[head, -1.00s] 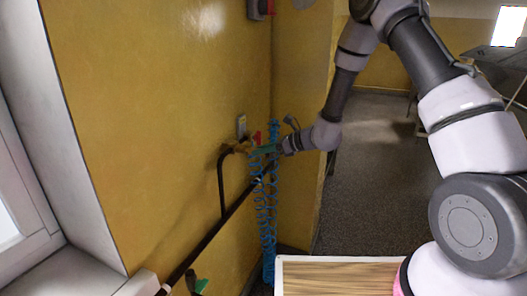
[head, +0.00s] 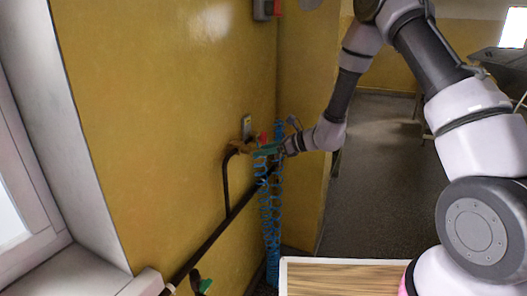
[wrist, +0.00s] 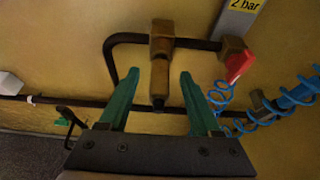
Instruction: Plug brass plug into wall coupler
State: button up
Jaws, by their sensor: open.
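In the wrist view my gripper (wrist: 158,78) is open, its two green fingers apart on either side of a brass fitting (wrist: 161,72). This fitting hangs from the dark wall pipe and narrows to a dark tip between the fingers. It looks like the wall coupler; I cannot tell whether a plug is in it. Another brass piece (wrist: 260,102), possibly the plug, is at the end of the blue coiled hose (wrist: 290,98), right of the fingers.
A red valve handle (wrist: 238,66) sits close to the right finger, under a "2 bar" label (wrist: 243,5). Blue coils (head: 270,220) hang beside the gripper. A dark pipe (head: 215,238) runs along the yellow wall. A wooden-topped surface (head: 340,277) is in front.

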jog(key=v, duration=1)
jog(key=shift+s+d+r, duration=0.1)
jog(key=shift+d+r, duration=0.05)
jog(key=c, duration=0.7)
jog(key=shift+s+f, duration=0.1)
jog(key=shift+f, duration=0.35)
grip_shut()
jog(key=w+a+f+n+t+y, duration=0.1)
jog(key=w+a+f+y, duration=0.1)
jog(key=a+f+y, duration=0.2)
jog(key=shift+a+f+t, duration=0.2)
jog(key=shift+a+t, duration=0.05)
jog(key=shift+t, duration=0.05)
